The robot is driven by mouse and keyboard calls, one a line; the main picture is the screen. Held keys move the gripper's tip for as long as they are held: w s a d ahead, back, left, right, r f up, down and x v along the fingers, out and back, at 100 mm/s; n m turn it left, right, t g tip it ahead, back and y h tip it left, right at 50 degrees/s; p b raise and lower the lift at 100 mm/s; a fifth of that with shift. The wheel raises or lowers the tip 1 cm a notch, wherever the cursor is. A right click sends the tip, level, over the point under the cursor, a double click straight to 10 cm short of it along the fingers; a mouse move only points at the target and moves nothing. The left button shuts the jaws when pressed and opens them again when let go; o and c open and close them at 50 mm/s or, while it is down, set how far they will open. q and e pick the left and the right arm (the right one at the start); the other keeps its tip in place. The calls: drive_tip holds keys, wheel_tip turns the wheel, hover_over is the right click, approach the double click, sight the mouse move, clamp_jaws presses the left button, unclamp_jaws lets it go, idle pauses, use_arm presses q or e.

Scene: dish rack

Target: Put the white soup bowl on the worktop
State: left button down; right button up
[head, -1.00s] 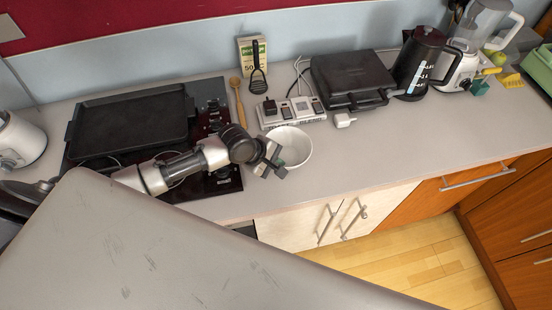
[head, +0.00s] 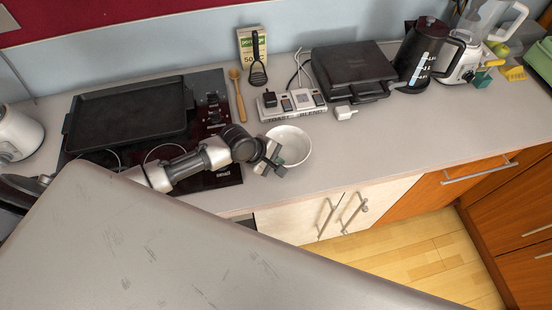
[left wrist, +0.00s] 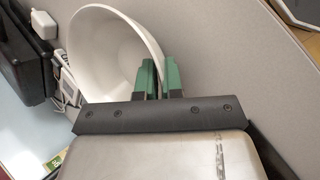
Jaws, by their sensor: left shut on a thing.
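The white soup bowl (head: 294,146) is at the worktop's front part, right of the cooktop, in the head view. My left gripper (head: 273,163) is at the bowl's left front rim. In the left wrist view the bowl (left wrist: 105,50) fills the upper left, and the green fingers of my left gripper (left wrist: 158,78) are shut on its rim. The worktop (head: 390,140) is the grey counter under and around the bowl. I cannot tell whether the bowl touches it. My right gripper is in neither view.
The cooktop with a black griddle (head: 130,115) is on the left. The worktop's right front is clear.

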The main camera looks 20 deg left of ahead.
use_arm(q)
drive_tip(key=shift+f, duration=0.3)
idle(0.5)
drive_tip(key=c, duration=1.2)
unclamp_jaws()
drive_tip(key=shift+f, duration=0.1)
drive_tip(key=b+v, duration=0.1)
drive_tip(key=v, duration=0.9)
drive_tip(key=shift+s+a+r, duration=0.1)
drive_tip(key=shift+s+r, duration=0.05)
drive_tip(key=shift+r, duration=0.25)
clamp_jaws()
